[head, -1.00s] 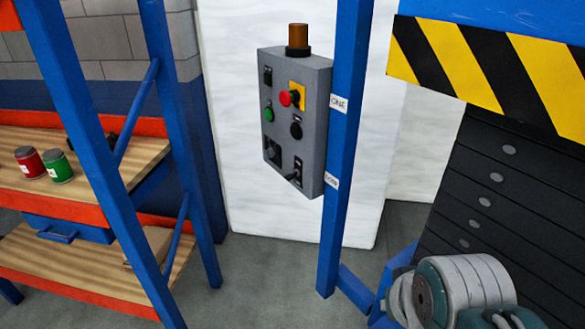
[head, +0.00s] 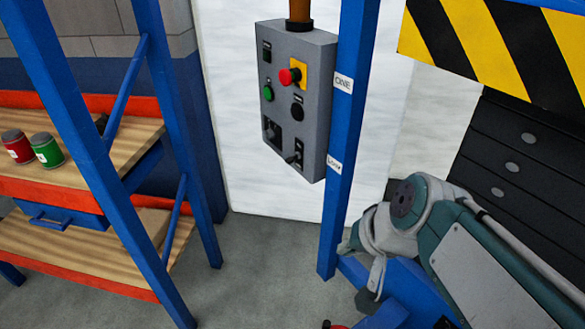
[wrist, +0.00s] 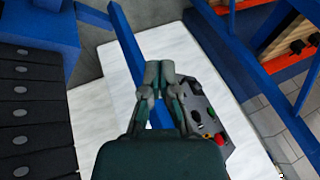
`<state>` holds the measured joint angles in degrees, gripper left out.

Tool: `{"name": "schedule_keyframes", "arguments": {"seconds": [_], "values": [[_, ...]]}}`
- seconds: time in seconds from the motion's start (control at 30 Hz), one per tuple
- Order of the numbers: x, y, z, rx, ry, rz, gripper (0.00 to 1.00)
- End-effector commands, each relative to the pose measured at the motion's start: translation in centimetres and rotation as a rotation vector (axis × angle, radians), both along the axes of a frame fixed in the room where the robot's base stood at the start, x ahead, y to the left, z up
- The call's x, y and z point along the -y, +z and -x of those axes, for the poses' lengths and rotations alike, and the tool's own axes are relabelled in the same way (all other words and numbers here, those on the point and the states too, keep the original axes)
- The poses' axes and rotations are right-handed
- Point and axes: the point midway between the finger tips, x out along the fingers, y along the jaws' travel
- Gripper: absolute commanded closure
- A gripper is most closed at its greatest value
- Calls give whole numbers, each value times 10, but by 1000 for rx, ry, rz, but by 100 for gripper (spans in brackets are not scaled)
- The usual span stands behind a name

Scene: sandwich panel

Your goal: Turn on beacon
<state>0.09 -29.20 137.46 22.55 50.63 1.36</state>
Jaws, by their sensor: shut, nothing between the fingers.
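The amber-brown beacon (head: 300,10) on top is cut off by the head view's upper edge.
The blue post (head: 348,130) stands at the box's right side. A blue-framed shelf (head: 115,180) with red and green cans is on the left. Black drawers (head: 510,165) and a striped yellow-black panel (head: 480,45) are on the right.

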Motion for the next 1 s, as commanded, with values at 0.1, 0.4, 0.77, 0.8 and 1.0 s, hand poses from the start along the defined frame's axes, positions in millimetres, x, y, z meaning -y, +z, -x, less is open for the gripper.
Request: {"name": "schedule_keyframes", "arguments": {"seconds": [0.1,0.4,0.77,0.8,1.0], "values": [[-28,-4,-37,-85,-99,-214,100],[-75,-18,-141,-274,-421,-719,100],[-73,-87,-279,-455,-943,-1246,100],[-69,-100,-293,-469,-1008,-1298,100],[-44,-162,-342,-507,-1303,-1510,100]]}}
